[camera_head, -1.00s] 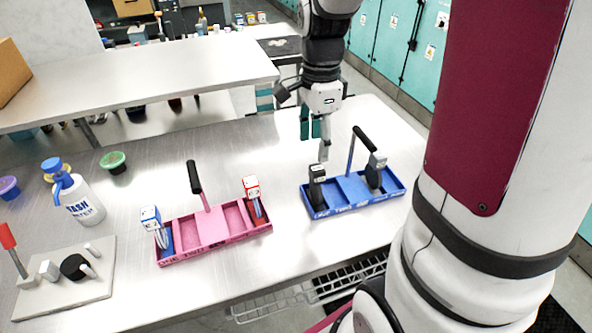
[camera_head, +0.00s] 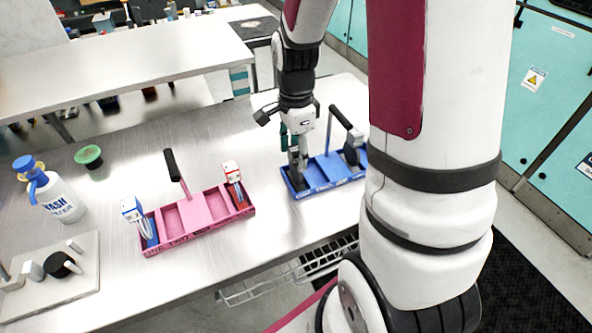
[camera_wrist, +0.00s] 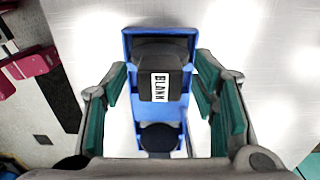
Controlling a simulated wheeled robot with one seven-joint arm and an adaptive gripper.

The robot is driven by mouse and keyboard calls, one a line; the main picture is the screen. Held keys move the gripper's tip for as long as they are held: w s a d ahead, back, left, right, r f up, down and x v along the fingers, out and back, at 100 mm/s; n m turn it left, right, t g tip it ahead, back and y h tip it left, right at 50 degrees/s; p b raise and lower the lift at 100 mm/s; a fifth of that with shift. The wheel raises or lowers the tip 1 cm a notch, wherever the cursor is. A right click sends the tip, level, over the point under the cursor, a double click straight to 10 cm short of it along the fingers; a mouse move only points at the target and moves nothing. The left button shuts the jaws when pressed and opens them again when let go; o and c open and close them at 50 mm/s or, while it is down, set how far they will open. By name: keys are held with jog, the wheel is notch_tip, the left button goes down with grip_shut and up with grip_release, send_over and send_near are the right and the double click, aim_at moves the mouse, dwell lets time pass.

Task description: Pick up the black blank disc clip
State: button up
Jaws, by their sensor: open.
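The black blank disc clip (camera_wrist: 147,88), with a white "BLANK" label on its top, stands in the blue tray (camera_wrist: 142,108). In the head view it is mostly hidden behind my gripper, at the left end of the blue tray (camera_head: 327,183). My gripper (camera_wrist: 160,77) is open, with teal finger pads to the left and right of the clip. Gaps show on both sides, so the pads are not visibly touching it. In the head view my gripper (camera_head: 294,158) is low over that left end.
A second dark clip (camera_head: 352,154) stands at the blue tray's right end, with the tray's black handle (camera_head: 341,117) between. A pink tray (camera_head: 197,213) with red and blue clips lies to the left.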

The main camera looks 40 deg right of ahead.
grip_shut()
jog(key=shift+r, duration=0.2)
jog(key=shift+r, duration=0.65)
jog(key=shift+s+a+r, duration=0.1)
jog(key=shift+s+r, duration=0.1)
jog(key=shift+r, duration=0.85)
jog(key=s+a+p, duration=0.2)
jog(key=s+p, duration=0.1)
jog(key=s, duration=0.4)
jog(key=s+a+r+p, duration=0.1)
jog(key=s+a+p, duration=0.2)
jog(key=s, duration=0.4)
jog(key=shift+s+p, duration=0.3)
jog(key=shift+p, duration=0.4)
